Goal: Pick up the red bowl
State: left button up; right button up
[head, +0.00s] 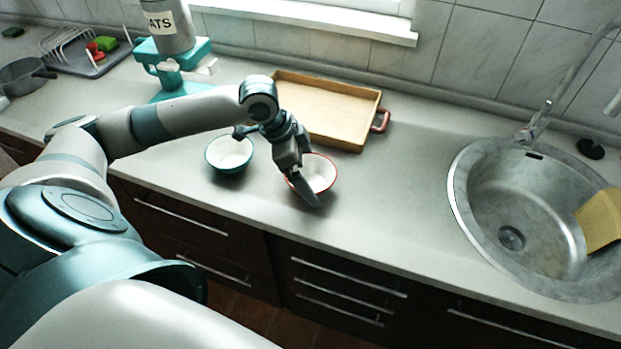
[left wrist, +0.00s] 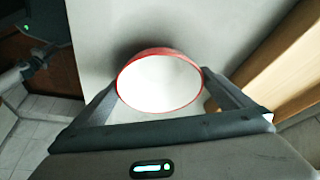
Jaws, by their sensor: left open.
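The red bowl (head: 322,174) is white inside with a red rim and stands upright on the counter. In the head view my left gripper (head: 300,185) is over it and hides part of its left side. In the left wrist view the red bowl (left wrist: 160,82) lies between the two open fingers of my left gripper (left wrist: 165,98), one finger on each side. I cannot tell whether the fingers touch it. My right gripper is not in view.
A teal-rimmed white bowl (head: 229,154) stands just left of the red bowl. A wooden tray (head: 345,137) with red handles lies behind. A steel sink (head: 480,190) with a yellow cloth (head: 600,221) is at the right. The counter between bowl and sink is clear.

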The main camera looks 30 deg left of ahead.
pick_arm(q)
jog(key=shift+w+d+f, duration=0.1)
jog(key=shift+d+f, duration=0.1)
jog(key=shift+f, duration=0.3)
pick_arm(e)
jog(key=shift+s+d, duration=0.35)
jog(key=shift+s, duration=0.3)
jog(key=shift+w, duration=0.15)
pick_arm(q)
jog(key=c, duration=0.8)
jog(key=shift+c, duration=0.2)
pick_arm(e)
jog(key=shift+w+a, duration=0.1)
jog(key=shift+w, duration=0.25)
pick_arm(q)
jog(key=shift+r, duration=0.15)
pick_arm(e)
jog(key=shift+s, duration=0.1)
